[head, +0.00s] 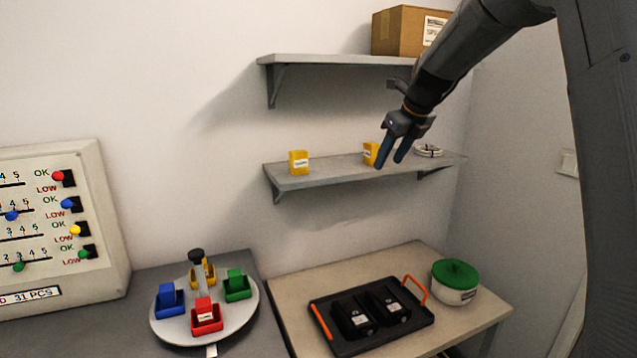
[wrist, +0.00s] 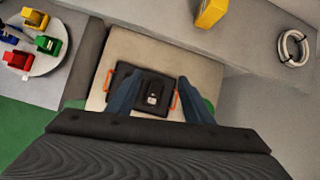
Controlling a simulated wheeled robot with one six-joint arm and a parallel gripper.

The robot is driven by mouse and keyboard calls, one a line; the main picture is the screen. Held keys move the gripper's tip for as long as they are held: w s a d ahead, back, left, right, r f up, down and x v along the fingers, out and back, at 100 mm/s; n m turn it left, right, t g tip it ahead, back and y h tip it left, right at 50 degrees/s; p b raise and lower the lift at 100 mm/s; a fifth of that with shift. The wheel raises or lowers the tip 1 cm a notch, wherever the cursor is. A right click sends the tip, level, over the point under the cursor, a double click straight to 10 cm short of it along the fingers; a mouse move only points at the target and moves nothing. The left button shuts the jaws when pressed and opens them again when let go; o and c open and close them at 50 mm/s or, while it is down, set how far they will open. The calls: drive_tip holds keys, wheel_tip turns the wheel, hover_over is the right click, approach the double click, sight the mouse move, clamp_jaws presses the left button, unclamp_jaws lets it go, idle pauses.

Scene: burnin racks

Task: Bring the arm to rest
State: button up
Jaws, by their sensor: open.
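My gripper (head: 391,153) hangs from my arm at the upper right in the head view, its two blue fingers apart and nothing between them. It is in front of the lower wall shelf, and one finger partly covers a yellow box (head: 370,153) there. In the wrist view my gripper (wrist: 155,92) points down over the table, with the black tray (wrist: 122,78) below and between its fingers. The tray also shows in the head view (head: 377,346), holding two black bins (head: 353,316).
The lower shelf (head: 325,178) also carries a yellow box (head: 298,162) and a white coil (head: 428,151). A cardboard box (head: 409,31) sits on the upper shelf (head: 335,59).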

drive_tip(key=s+f+n+g+h+b, duration=0.1)
drive_tip(key=s+f+n+g+b, duration=0.1)
drive_tip(key=s+f+n, duration=1.2)
drive_tip(key=s+f+n+g+h+b, duration=0.1)
drive_tip(key=s+f+n+b, duration=0.4)
drive_tip(key=s+f+n, duration=1)
drive_tip(key=s+f+g, duration=0.1)
drive_tip(key=s, duration=0.6)
drive_tip(key=shift+s+f+b, duration=0.2)
drive_tip(key=shift+f+b, duration=0.1)
drive_tip(key=shift+f, duration=0.1)
